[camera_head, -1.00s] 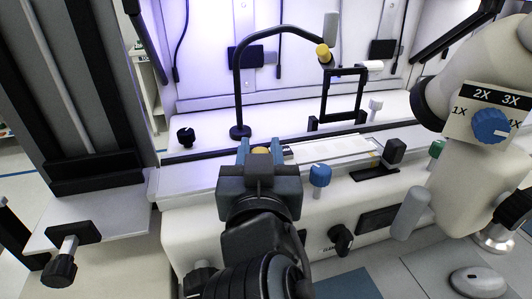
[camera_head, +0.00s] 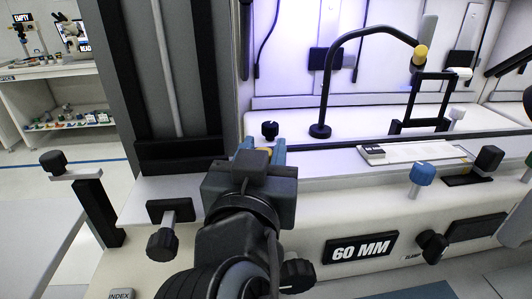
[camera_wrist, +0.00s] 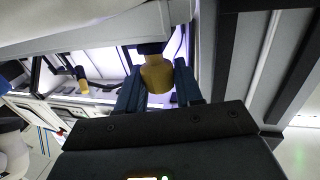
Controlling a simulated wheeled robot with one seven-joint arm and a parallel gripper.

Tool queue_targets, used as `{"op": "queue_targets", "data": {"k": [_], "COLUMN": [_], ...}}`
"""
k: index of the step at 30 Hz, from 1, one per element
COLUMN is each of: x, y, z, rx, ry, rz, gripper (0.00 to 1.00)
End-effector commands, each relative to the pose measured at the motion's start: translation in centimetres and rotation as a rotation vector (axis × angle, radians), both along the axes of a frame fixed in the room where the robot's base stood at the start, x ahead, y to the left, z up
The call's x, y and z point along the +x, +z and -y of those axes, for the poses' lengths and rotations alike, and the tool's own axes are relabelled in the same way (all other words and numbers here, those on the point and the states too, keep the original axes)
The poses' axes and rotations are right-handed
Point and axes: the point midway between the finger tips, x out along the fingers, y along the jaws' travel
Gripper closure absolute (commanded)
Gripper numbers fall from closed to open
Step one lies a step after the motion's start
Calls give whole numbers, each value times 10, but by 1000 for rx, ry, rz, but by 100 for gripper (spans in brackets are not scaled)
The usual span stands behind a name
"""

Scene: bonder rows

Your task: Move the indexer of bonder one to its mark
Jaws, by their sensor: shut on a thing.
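My gripper (camera_head: 262,152) is at the front rail of the bonder, left of the pale work strip (camera_head: 415,152). Its blue fingers are shut on a yellow knob (camera_head: 266,150), mostly hidden behind the gripper in the head view. The wrist view shows the knob (camera_wrist: 157,75) between the two fingers (camera_wrist: 157,88), with a dark part beyond it. I cannot tell how the knob joins the indexer. A small dark block (camera_head: 372,152) sits at the strip's left end. The mark cannot be made out.
A black knob (camera_head: 270,130) stands just behind my gripper. A curved black lamp arm (camera_head: 328,85) rises to its right. A blue knob (camera_head: 422,173) and a "60 MM" plate (camera_head: 361,248) are on the front. A clamp screw (camera_head: 163,241) is at left. A shelf (camera_head: 60,110) stands far left.

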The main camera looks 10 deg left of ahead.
Motion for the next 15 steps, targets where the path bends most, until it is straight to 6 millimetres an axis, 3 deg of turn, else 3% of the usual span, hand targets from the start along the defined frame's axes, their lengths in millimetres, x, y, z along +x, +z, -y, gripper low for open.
{"op": "queue_targets", "data": {"k": [4,5,6,10,15], "x": [-2,-2,-2,-2,-2], "y": [0,0,0,0,0], "z": [-6,-7,-7,-6,-5], "rx": [2,2,2,2,2], "ry": [17,18,18,16,13], "rz": [1,1,1,1,1], "gripper": [100,62,58,46,46]}}
